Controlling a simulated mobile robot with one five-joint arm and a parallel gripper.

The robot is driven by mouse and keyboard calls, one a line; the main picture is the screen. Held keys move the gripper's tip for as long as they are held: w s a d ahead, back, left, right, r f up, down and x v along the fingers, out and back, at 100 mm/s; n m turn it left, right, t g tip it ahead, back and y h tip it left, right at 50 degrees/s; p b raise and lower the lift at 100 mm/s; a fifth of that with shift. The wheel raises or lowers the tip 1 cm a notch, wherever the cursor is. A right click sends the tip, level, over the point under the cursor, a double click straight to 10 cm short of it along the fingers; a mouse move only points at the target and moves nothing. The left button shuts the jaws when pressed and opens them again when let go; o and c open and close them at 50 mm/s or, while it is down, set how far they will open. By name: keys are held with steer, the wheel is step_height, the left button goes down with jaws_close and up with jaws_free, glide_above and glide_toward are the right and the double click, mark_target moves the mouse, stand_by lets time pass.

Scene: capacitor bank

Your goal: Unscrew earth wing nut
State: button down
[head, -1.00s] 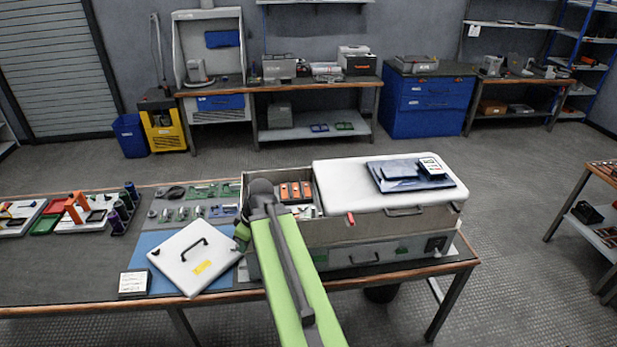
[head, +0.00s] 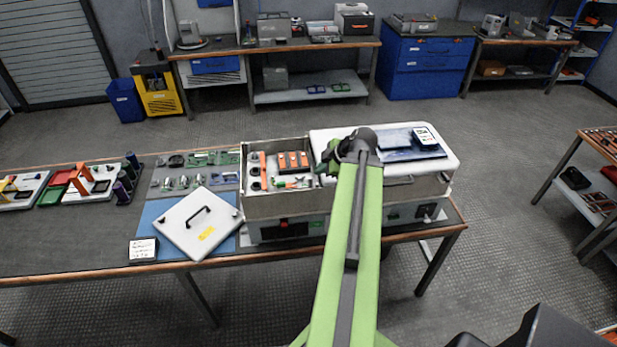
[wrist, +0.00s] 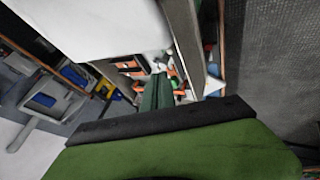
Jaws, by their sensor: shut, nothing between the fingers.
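The capacitor bank's open box (head: 275,208) stands on the bench, with its left compartment uncovered. Inside I see orange capacitor blocks (head: 293,161), another orange part (head: 262,170) and small green and red parts (head: 288,183). The earth wing nut is too small to tell from these parts. My gripper (head: 322,168) is at the right end of the open compartment, beside the white cover. In the wrist view its dark green fingers (wrist: 158,80) are together and hold nothing. They point toward the compartment's orange and red parts (wrist: 174,76), apart from them as far as I can tell.
The white cover (head: 342,139) right of the opening carries a blue folder and a meter (head: 425,135). A detached white lid (head: 200,223) with a handle lies left on a blue mat (head: 150,216). Trays of parts (head: 95,185) stand farther left. The bench's front left is clear.

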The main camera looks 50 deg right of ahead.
mark_target(300, 178)
steer(key=b+x, duration=0.7)
steer(key=x, duration=0.2)
steer(key=shift+w+f+b, duration=0.1)
steer(key=shift+f+b, duration=0.2)
steer(key=shift+w+f, duration=0.1)
steer(key=shift+w, duration=0.15)
